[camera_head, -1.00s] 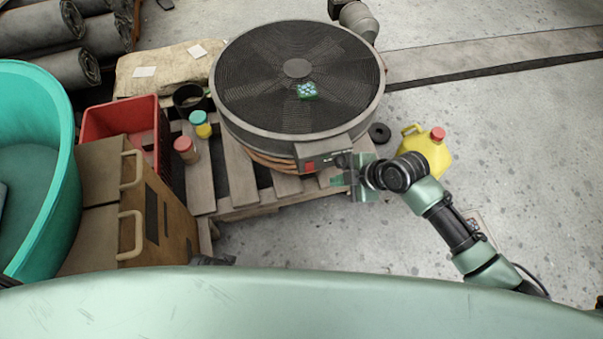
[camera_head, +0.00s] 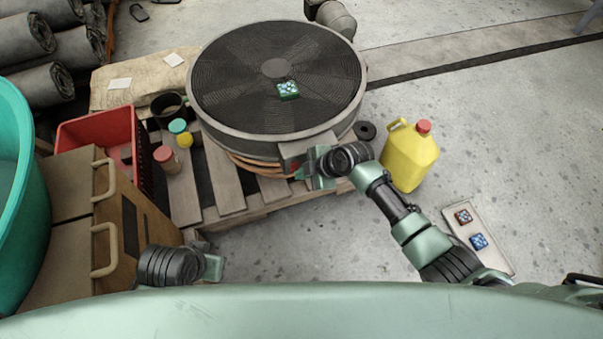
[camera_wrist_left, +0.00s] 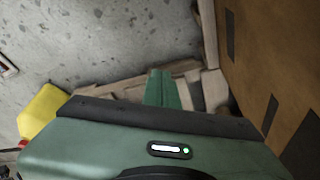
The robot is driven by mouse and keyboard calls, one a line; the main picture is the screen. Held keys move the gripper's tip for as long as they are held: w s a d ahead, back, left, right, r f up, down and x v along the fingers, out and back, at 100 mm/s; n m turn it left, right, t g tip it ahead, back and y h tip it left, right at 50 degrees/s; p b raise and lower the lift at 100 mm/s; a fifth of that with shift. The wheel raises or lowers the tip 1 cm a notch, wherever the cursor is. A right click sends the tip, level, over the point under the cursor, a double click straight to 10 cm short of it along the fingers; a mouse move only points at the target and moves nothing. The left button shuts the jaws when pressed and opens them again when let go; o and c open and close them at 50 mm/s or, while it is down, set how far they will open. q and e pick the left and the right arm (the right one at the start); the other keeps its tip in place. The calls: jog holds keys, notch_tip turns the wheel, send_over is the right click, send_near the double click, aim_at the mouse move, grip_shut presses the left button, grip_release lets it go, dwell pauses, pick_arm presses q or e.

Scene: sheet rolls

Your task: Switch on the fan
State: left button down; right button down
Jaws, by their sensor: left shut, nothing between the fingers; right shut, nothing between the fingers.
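The fan (camera_head: 228,85) is a large round drum with a dark grille, lying face up on a wooden pallet (camera_head: 225,190). A grey control box (camera_head: 296,151) sits at its front right edge. A bit of red, likely the switch, shows beside my right gripper (camera_head: 308,172). The right gripper is shut and empty, right at the box's front; whether it touches is hidden. My left gripper (camera_head: 213,266) is shut and empty, low in front of the pallet, apart from the fan. Its closed green fingers show in the left wrist view (camera_wrist_left: 162,88).
A yellow jug (camera_head: 408,160) stands right of the fan, near my right arm. A wooden cabinet (camera_head: 142,205), a red crate (camera_head: 97,128) and a teal tub (camera_head: 35,210) are at left. A green patterned block (camera_head: 288,91) lies on the grille. Floor at right is mostly clear.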

pick_arm(q)
jog(key=shift+r, duration=0.25)
pick_arm(e)
jog(key=shift+w, duration=0.2)
pick_arm(q)
jog(key=shift+s, duration=0.1)
pick_arm(e)
jog(key=shift+f, duration=0.1)
pick_arm(q)
jog(key=b+v, duration=0.1)
jog(key=v, duration=0.3)
jog(key=shift+s+r+b, duration=0.1)
jog(key=shift+r+b, duration=0.05)
jog(key=shift+b, duration=0.2)
pick_arm(e)
jog(key=shift+w+a+f+t+y, duration=0.1)
jog(key=shift+t+y, duration=0.05)
jog(key=shift+t, duration=0.25)
jog(key=shift+w+f+t+y, duration=0.1)
jog(key=shift+t+y, duration=0.05)
jog(key=shift+t, duration=0.25)
jog(key=shift+r, duration=0.2)
